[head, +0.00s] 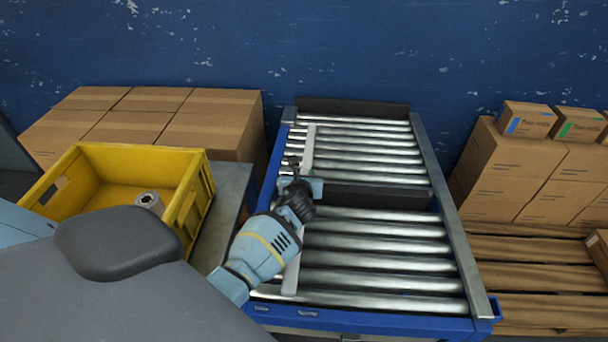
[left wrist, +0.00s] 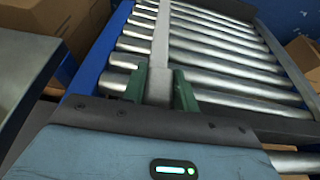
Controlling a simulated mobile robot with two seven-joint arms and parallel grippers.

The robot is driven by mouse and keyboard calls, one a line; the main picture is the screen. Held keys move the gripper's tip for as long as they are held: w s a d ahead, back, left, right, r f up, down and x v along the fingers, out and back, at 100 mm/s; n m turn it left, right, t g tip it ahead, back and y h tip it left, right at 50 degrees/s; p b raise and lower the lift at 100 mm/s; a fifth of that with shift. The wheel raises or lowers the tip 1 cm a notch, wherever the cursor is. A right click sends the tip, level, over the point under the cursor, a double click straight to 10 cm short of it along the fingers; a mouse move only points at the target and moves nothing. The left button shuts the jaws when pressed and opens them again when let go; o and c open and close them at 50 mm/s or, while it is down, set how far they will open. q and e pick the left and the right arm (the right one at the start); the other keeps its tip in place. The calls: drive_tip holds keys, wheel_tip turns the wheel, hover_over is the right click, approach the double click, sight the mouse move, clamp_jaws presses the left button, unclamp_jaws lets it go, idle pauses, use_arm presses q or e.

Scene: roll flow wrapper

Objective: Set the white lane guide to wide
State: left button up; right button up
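The white lane guide (head: 308,152) is a long pale bar lying lengthwise over the rollers, near the left side of the roller conveyor (head: 447,230). My left gripper (head: 297,165) reaches over the guide from the front left and hides its middle part. In the left wrist view, the green fingers of my left gripper (left wrist: 160,88) stand on both sides of the lane guide (left wrist: 161,45). They appear to touch a wider block on it, so the gripper looks shut on the guide. My right gripper is in neither view.
A yellow crate (head: 196,205) holding a roll (head: 149,202) stands left of the conveyor, with cardboard boxes (head: 215,125) behind it. More boxes (head: 510,165) are stacked on a pallet (head: 535,281) at right. The rollers right of the guide are clear, apart from a dark crosswise gap.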

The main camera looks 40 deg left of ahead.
use_arm(q)
clamp_jaws()
drive_tip(key=shift+s+a+p, duration=0.25)
drive_tip(key=shift+a+p, duration=0.1)
drive_tip(key=shift+a, duration=0.1)
drive_tip(key=s+a+p, duration=0.1)
drive_tip(key=a, duration=0.1)
drive_tip(key=s+a+p, duration=0.1)
drive_tip(key=s+a, duration=0.1)
drive_tip(key=s+a+p, duration=0.1)
drive_tip(key=a, duration=0.2)
drive_tip(key=shift+s+r, duration=0.1)
drive_tip(key=shift+s, duration=0.05)
drive_tip(key=shift+a, duration=0.1)
drive_tip(key=shift+s, duration=0.1)
drive_tip(key=o, duration=0.7)
unclamp_jaws()
drive_tip(key=shift+s+a, duration=0.1)
drive_tip(key=shift+a, duration=0.05)
